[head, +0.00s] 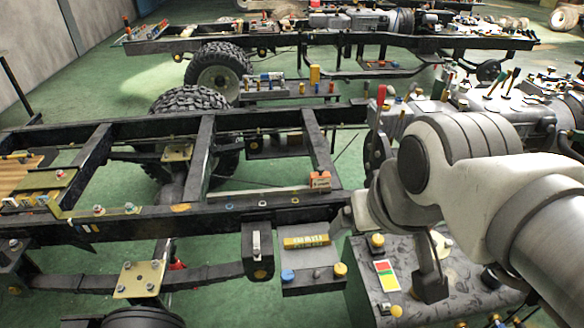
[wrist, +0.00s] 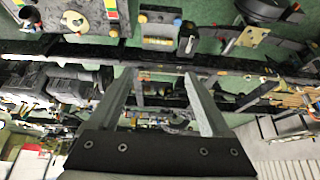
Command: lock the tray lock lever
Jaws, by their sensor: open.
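A tray (head: 312,278) with a yellow labelled bar, a blue knob and a yellow knob sits at the near side rail of the chassis. It also shows in the wrist view (wrist: 160,30), upside down. A small dark block with an upright pale lever-like piece (head: 256,243) is just left of the tray; I cannot tell for certain that this is the lock lever. The block is small and dark in the wrist view (wrist: 188,40). My gripper (wrist: 160,80) is open and empty, its fingers apart. In the head view its end (head: 348,213) is partly hidden, above and right of the tray.
The dark chassis rail (head: 150,218) runs across under the arm's reach. A grey speckled box (head: 365,285) with coloured labels and knobs stands right of the tray. Green floor (head: 215,285) shows left of the tray.

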